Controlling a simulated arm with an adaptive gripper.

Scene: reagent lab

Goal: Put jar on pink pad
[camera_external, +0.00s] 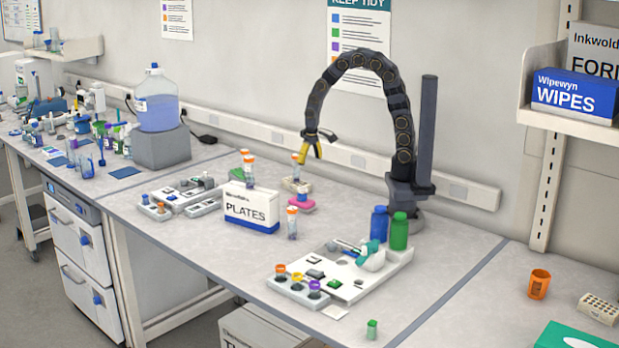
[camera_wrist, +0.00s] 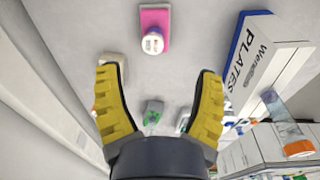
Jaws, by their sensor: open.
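The pink pad (camera_external: 301,206) lies on the bench behind and right of the PLATES box, and shows at the top of the wrist view (camera_wrist: 155,17). A small jar with a white top and purplish side (camera_wrist: 152,42) appears to stand on the pad's near end in the wrist view. In the external view it is too small to make out clearly. My gripper (camera_external: 316,149) is raised high above the bench, fingers pointing down. In the wrist view my gripper (camera_wrist: 160,75) is open with nothing between its fingers; the jar appears beyond the fingertips.
The PLATES box (camera_external: 252,208) stands beside the pad, with an orange-capped vial (camera_external: 292,224) in front. A beige block (camera_external: 296,185) with an orange-capped tube sits behind the pad. Blue (camera_external: 379,223) and green bottles (camera_external: 399,232) and a white tray (camera_external: 345,290) stand to the right.

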